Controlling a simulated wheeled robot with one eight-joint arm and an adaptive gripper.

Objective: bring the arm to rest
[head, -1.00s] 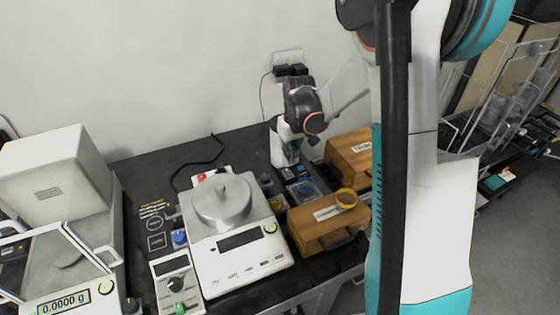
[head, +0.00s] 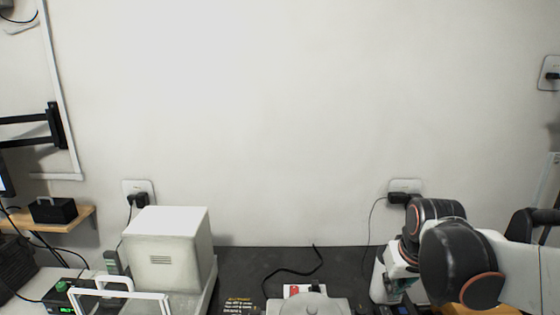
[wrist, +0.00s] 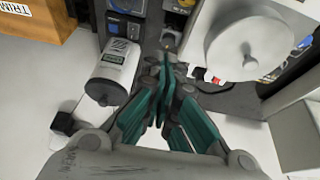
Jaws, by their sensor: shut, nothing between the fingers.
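My gripper (wrist: 166,95) shows in the wrist view with its teal-sided fingers together and nothing between them. In the head view my arm's dark wrist joints (head: 450,255) show at the lower right, in front of the wall.
In the head view a white boxy balance (head: 168,250) stands at the left of the dark table (head: 262,262). A black cable (head: 300,270) lies on the table. A wooden box (wrist: 38,28) is at the wrist view's upper left. Wall outlets (head: 404,186) are behind.

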